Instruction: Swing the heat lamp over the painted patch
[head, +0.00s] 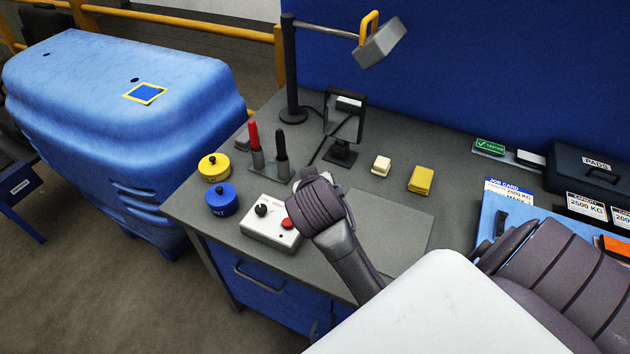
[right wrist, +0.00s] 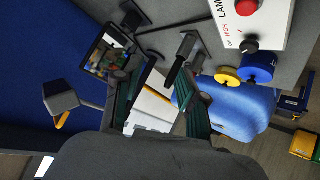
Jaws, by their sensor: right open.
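The heat lamp is a grey box head (head: 380,45) with a yellow handle (head: 369,26), on an arm from a black post (head: 291,70) at the desk's back left. The painted patch (head: 145,93) is a blue square with a yellow border on top of the large blue counterweight (head: 75,75). The lamp head is to the right of the patch, over the desk. In the right wrist view the lamp head (right wrist: 61,103) is at the left, its handle apart from my fingers. My right gripper (right wrist: 155,95) is open; its fingertips are not clear in the head view. My left gripper is not in view.
A control box (head: 270,222) with a knob and red button is by my right arm. A yellow rail (head: 180,23) runs behind.

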